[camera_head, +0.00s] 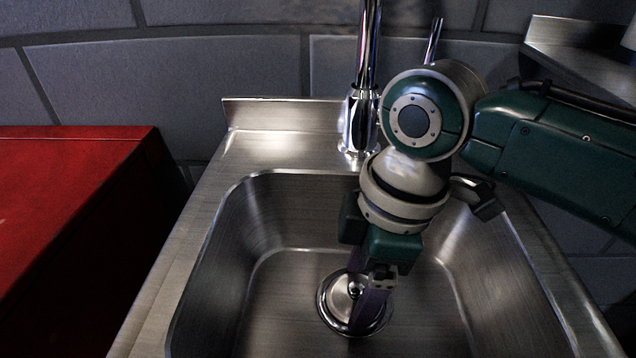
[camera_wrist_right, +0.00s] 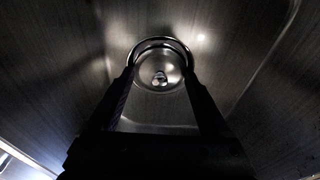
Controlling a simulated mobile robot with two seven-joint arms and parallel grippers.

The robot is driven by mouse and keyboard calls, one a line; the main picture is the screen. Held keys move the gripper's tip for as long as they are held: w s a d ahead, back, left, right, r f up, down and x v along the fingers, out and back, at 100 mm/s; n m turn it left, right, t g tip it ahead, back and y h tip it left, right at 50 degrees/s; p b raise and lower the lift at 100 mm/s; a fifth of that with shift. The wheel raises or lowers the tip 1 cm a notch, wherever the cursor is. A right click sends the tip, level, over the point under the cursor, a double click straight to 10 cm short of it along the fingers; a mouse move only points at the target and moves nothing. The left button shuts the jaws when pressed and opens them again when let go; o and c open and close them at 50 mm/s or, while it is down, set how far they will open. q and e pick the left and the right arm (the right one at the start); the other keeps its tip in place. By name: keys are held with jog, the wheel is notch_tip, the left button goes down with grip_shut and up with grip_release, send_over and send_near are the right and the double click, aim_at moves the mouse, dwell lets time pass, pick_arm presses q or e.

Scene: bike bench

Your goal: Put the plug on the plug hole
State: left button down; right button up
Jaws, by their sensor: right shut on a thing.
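The plug (camera_head: 340,301) is a round shiny metal disc with a small knob on top. It is at the bottom of the steel sink, over the plug hole, whose shiny rim (camera_head: 321,297) shows around it. My right gripper (camera_head: 363,292) reaches down into the sink and is shut on the plug. In the right wrist view the plug (camera_wrist_right: 160,76) is between the two dark fingers (camera_wrist_right: 161,82), with the rim (camera_wrist_right: 160,41) curving beyond it. I cannot tell whether the plug rests in the hole or is slightly above it. My left gripper is not in view.
The steel sink basin (camera_head: 275,285) surrounds my right gripper with raised walls. A chrome tap (camera_head: 358,125) stands at the back edge, close behind my wrist. A red cabinet (camera_head: 70,200) is at the left, and a grey block wall (camera_head: 225,80) is behind. The sink floor is otherwise clear.

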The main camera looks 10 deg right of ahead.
jog(key=o, duration=1.2)
jog(key=shift+c, duration=0.2)
notch_tip(320, 180, up, 12)
jog(key=d+p, duration=0.1)
jog(key=p, duration=0.3)
jog(key=shift+s+d, duration=0.2)
jog(key=shift+d, duration=0.15)
